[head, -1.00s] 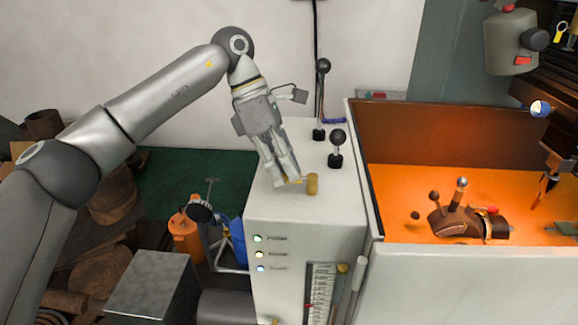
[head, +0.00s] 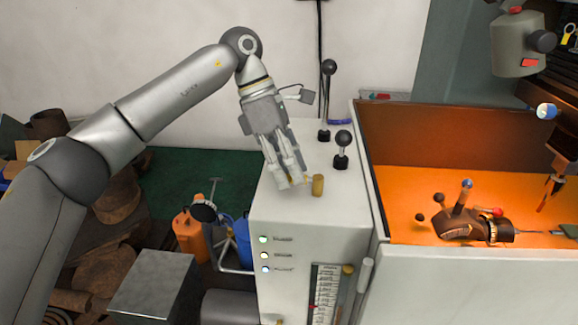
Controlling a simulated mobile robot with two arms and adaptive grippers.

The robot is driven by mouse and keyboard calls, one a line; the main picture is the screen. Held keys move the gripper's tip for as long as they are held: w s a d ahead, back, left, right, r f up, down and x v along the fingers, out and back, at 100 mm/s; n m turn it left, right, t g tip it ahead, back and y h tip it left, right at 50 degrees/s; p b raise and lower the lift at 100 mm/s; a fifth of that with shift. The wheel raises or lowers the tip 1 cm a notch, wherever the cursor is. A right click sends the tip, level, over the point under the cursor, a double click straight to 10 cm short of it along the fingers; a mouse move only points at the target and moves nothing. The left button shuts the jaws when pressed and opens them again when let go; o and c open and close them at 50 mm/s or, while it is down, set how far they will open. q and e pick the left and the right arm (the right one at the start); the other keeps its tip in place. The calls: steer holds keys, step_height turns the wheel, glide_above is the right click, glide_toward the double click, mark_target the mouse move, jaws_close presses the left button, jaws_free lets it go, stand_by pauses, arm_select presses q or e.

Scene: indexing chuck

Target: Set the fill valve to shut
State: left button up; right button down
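A short upright brass piece (head: 317,185), which may be the fill valve, stands on the pale cabinet top (head: 290,210). A small yellow part shows between it and my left gripper, partly hidden by the fingers. My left gripper (head: 291,182) points down just left of the brass piece. Its fingertips are close together; I cannot tell whether they touch or hold the yellow part. Another brass fitting (head: 348,270) sits by the sight gauge (head: 325,294) on the cabinet front. No label names the valve legibly. My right gripper is out of view.
Two black-knobbed levers, the nearer (head: 342,150) and the farther (head: 327,100), rise from the cabinet top behind my gripper. An orange-lit enclosure (head: 400,190) with a brown chuck device (head: 465,226) stands at right. A metal box (head: 152,288) is at lower left.

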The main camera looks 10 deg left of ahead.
arm_select(q)
steer(key=v, duration=1.2)
